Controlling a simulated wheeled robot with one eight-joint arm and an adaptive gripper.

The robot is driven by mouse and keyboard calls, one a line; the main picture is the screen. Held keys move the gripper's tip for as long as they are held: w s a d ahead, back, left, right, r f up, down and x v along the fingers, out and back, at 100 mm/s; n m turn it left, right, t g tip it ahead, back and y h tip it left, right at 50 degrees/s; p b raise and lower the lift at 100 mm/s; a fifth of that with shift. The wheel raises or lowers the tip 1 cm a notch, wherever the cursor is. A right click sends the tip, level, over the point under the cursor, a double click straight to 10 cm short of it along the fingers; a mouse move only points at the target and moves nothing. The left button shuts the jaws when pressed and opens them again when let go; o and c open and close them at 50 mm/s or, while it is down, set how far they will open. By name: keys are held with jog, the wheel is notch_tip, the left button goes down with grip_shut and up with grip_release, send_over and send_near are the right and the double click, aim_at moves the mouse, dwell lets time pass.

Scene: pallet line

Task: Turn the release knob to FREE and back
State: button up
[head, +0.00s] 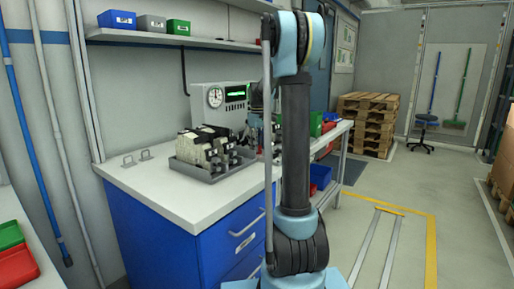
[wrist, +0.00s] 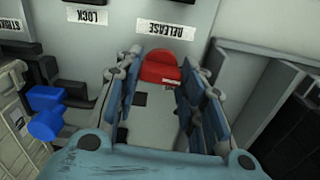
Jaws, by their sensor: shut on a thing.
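The red release knob (wrist: 158,66) is on a light grey panel in the wrist view, just below the upside-down RELEASE label (wrist: 167,29). My gripper (wrist: 158,75) has one finger on each side of the knob and is shut on it. Small writing at the knob's base is too small to read, so I cannot tell its setting. In the head view, my arm stands in front of the bench's right end and hides the knob and much of the gripper.
A blue handle (wrist: 45,112) and a LOCK label (wrist: 86,15) are left of the knob. In the head view, a grey gauge box (head: 206,97) stands behind a tray (head: 190,173) of parts on the white bench (head: 150,190). Free floor lies right.

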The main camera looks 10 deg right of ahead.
jog(key=shift+n, duration=0.5)
jog(key=o, duration=1)
jog(key=shift+o, duration=0.2)
notch_tip(320, 180, up, 12)
